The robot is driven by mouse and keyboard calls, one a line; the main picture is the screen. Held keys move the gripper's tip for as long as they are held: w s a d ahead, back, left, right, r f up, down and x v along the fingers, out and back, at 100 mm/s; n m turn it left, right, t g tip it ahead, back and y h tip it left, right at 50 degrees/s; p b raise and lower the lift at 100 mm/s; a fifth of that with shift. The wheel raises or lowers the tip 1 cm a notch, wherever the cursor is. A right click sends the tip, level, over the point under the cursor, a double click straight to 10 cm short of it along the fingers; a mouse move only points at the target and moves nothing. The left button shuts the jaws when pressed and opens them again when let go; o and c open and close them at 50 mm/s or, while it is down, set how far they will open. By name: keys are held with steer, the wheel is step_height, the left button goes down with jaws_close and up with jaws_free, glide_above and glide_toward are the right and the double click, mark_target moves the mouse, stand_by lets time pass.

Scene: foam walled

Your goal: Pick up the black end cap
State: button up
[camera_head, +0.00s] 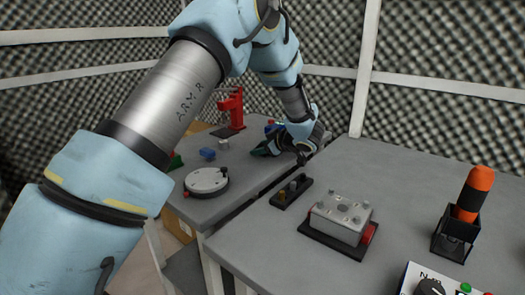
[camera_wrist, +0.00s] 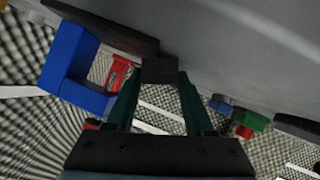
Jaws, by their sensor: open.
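A small dark block (camera_wrist: 160,70), which looks like the black end cap, shows in the wrist view between the tips of my gripper (camera_wrist: 160,84). The two teal fingers stand apart on either side of its lower edge. I cannot tell whether they touch it. In the head view my gripper (camera_head: 264,150) is low over the far grey table, near the gap between the tables. The cap cannot be made out there; the gripper and wrist cover that spot.
A blue block (camera_wrist: 72,68) is close on the left in the wrist view. On the far table (camera_head: 225,187) stand a red stand (camera_head: 235,108), a round white dial (camera_head: 207,180) and small blue blocks (camera_head: 208,154). The near table holds a grey box (camera_head: 341,216) and an orange-topped cylinder (camera_head: 474,190).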

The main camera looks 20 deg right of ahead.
jaws_close()
stand_by(0.4)
